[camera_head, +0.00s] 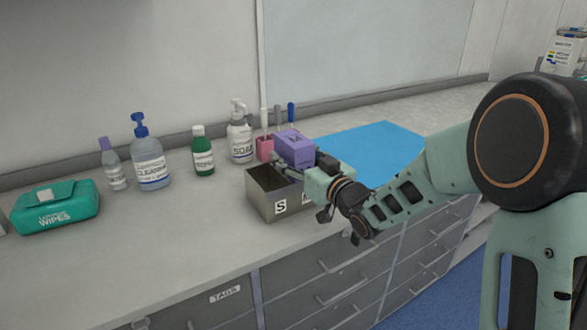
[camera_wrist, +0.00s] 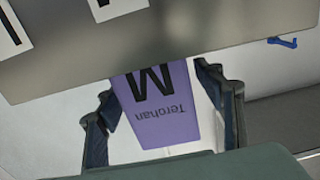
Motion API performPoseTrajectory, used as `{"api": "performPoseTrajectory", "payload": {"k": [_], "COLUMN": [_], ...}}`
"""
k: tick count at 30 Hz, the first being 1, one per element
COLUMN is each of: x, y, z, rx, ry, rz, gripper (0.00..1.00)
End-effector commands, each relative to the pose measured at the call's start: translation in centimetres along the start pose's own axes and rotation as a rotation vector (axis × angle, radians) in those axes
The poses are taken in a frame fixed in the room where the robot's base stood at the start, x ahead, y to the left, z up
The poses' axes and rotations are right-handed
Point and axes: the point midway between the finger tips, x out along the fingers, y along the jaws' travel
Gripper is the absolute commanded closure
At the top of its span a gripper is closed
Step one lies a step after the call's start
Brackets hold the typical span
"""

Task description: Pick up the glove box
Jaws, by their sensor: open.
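The glove box is purple, with "M" and "Terohan" on its face. In the head view the glove box (camera_head: 295,147) shows above the back of the grey metal bin (camera_head: 262,204). In the wrist view the glove box (camera_wrist: 155,110) appears upside down between my fingers, its upper part in the picture hidden by the bin wall (camera_wrist: 190,35). My gripper (camera_head: 287,166) is open and reaches over the bin from the right. In the wrist view my gripper (camera_wrist: 160,85) has one finger on either side of the box, with contact unclear.
A pink holder (camera_head: 265,149) with pens and a soap bottle (camera_head: 240,140) stand close by on the left. A green bottle (camera_head: 203,155), cleanser bottle (camera_head: 151,165) and teal wipes pack (camera_head: 55,207) stand further left. A blue mat (camera_head: 375,145) lies behind my arm. The front left counter is clear.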

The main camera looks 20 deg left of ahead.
Motion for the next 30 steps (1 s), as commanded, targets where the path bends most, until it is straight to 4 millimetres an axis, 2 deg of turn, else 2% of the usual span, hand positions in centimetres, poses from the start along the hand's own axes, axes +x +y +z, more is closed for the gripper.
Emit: {"api": "performPoseTrajectory", "payload": {"k": [8, 23, 30], "x": [0.46, 0.43, 0.45], "y": [0.02, 0.02, 0.02], "z": [0.01, 0.0, -0.19], "rx": [0.0, -0.001, -0.001], "ry": [-0.001, 0.0, 0.003], "rz": [0.001, 0.001, 0.001], "gripper": [0.38, 0.91, 0.92]}}
